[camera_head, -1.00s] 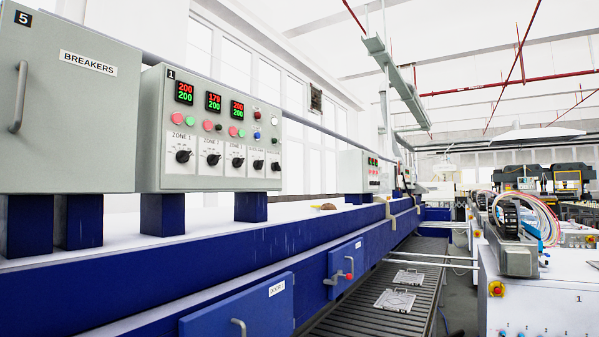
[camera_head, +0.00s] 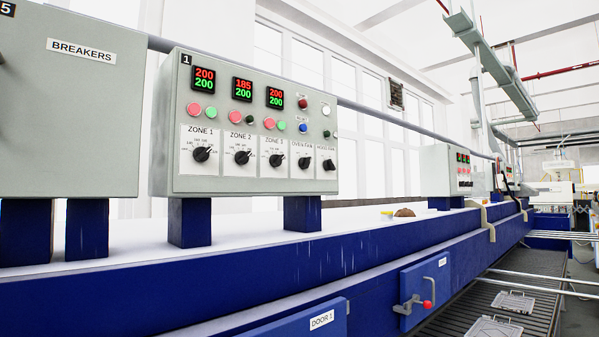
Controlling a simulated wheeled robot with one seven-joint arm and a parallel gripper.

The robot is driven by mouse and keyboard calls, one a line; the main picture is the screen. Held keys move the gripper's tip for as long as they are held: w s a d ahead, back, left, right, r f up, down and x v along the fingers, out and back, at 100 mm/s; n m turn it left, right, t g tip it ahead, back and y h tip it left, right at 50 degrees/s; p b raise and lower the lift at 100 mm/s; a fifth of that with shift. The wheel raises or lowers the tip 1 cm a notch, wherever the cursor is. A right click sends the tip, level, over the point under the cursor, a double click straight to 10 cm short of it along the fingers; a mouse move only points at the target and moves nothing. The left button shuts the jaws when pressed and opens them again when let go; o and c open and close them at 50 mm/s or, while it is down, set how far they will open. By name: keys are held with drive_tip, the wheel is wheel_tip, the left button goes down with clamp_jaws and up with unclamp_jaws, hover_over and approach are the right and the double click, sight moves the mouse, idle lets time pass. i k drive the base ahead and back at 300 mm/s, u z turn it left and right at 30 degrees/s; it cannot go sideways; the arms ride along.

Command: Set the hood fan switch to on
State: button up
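The hood fan switch (camera_head: 329,165) is a black rotary knob on a white plate, the rightmost in the lower row of the grey control panel (camera_head: 225,187) marked 1. Its label reads HOOD FAN; the position marks are too small to read. The oven fan knob (camera_head: 304,163) is just left of it, then the zone 3 (camera_head: 276,160), zone 2 (camera_head: 242,157) and zone 1 (camera_head: 202,154) knobs. My gripper is not in view, and nothing touches the panel.
A grey breakers cabinet (camera_head: 75,120) stands left of the panel. Below runs a blue oven body (camera_head: 200,285) with a protruding door handle (camera_head: 425,303). A small brown object (camera_head: 404,212) lies on the white ledge. A conveyor (camera_head: 470,320) runs at lower right.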

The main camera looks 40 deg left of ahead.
sight(328, 165)
drive_tip(key=u, duration=0.5)
drive_tip(key=i, duration=0.8)
drive_tip(key=u, duration=0.75)
drive_tip(key=i, duration=0.35)
drive_tip(key=u, duration=0.2)
